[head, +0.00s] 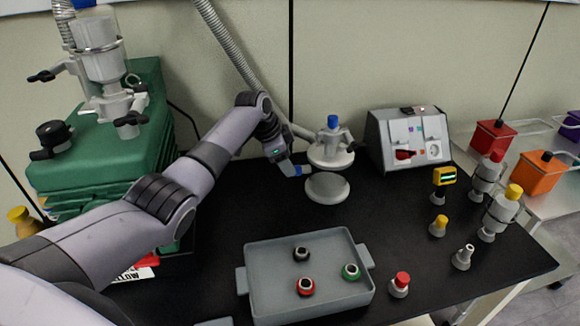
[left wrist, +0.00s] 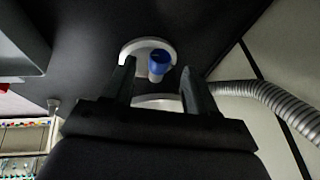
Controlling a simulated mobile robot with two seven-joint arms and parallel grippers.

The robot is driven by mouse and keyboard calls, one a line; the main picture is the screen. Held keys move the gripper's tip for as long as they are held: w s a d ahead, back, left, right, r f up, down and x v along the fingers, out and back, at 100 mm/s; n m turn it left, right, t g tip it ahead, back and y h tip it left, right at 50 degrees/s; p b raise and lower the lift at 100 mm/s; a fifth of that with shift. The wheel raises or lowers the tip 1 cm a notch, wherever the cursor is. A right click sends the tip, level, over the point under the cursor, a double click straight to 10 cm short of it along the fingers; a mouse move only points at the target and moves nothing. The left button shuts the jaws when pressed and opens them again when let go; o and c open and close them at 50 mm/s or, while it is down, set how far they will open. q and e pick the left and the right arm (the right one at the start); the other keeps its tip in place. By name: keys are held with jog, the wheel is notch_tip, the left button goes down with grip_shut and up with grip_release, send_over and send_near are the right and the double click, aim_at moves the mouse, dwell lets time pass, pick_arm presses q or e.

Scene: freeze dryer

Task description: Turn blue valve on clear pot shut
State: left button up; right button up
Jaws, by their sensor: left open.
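The clear pot (head: 327,187) stands at the back middle of the black table. It has a round grey base, see-through walls and a white lid (head: 331,153) with a blue cap (head: 333,121) on top. In the left wrist view the blue valve (left wrist: 158,65) shows between the two open fingers, with gaps on both sides; contact cannot be made out. My right gripper is not in view.
A grey tray (head: 256,250) with several ringed pieces stands in front. A green machine (head: 115,150) is at the left, and a grey control box (head: 408,140) stands right of the pot. A ribbed hose (head: 230,45) runs behind. Small flasks stand at the right.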

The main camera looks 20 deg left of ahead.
pick_arm(q)
jog(key=shift+b+x, duration=1.9)
